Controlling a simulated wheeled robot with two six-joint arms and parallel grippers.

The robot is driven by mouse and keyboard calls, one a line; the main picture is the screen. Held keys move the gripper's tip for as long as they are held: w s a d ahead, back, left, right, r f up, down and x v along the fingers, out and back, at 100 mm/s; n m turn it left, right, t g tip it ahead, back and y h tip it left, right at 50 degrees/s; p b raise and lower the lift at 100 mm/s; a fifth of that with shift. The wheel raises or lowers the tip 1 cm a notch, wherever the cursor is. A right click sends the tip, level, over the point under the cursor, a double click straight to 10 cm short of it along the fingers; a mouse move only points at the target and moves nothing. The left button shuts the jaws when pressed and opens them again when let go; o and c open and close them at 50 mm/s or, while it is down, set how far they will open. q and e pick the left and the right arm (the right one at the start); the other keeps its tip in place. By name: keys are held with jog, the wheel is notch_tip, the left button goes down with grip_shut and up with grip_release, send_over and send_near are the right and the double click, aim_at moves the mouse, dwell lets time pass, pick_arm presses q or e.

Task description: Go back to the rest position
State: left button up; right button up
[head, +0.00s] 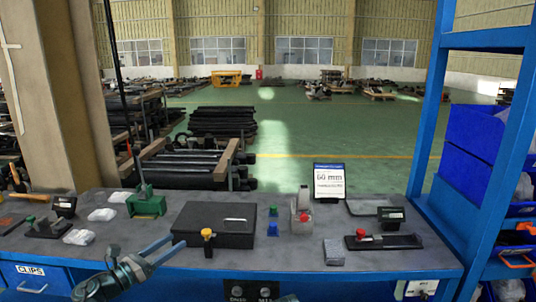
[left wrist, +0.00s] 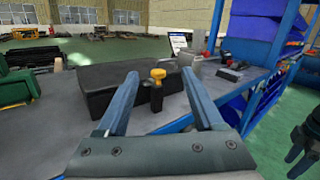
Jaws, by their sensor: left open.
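My left gripper (head: 178,241) is over the front edge of the grey workbench (head: 310,258), its two blue-grey fingers pointing toward the black case. In the left wrist view the fingers (left wrist: 160,74) are spread apart with nothing held. A small black piece with a yellow knob (head: 207,235) stands in front of the case; it also shows in the left wrist view (left wrist: 157,82), in line with the gap between the fingers. It stands on the bench, beyond the fingers.
The black case (head: 215,222) lies mid-bench. A green stand (head: 146,203) is left of it; blue and green pieces (head: 273,223), a white-and-red container (head: 302,216), a sign (head: 329,181) and a red-knobbed black stand (head: 383,241) are right. A blue rack (head: 480,150) bounds the right side.

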pick_arm(q)
jog(key=w+r+n+t+y+p, duration=0.3)
jog(key=w+r+n+t+y, duration=0.45)
jog(key=n, duration=0.75)
jog(key=s+d+f+n+g+y+p, duration=0.2)
jog(key=d+f+n+g+y, duration=0.15)
jog(key=f+n+g, duration=0.45)
jog(key=s+d+f+n+g+y+p, duration=0.2)
jog(key=s+f+n+g+y, duration=0.25)
jog(key=n, duration=0.55)
jog(key=s+d+f+n+g+h+p, duration=0.1)
jog(key=s+d+f+n+g, duration=0.1)
jog(key=s+d+f+g, duration=0.2)
jog(key=s+d+f+n+g+h+p, duration=0.1)
jog(key=s+d+f+n+g+p, duration=0.1)
jog(key=s+d+g, duration=0.4)
jog(key=s+d+f+n, duration=0.1)
jog(key=s+d, duration=0.4)
jog(key=s, duration=0.5)
jog(key=shift+s+d+f+h, duration=0.25)
jog(key=shift+f+h, duration=0.1)
jog(key=shift+f, duration=0.35)
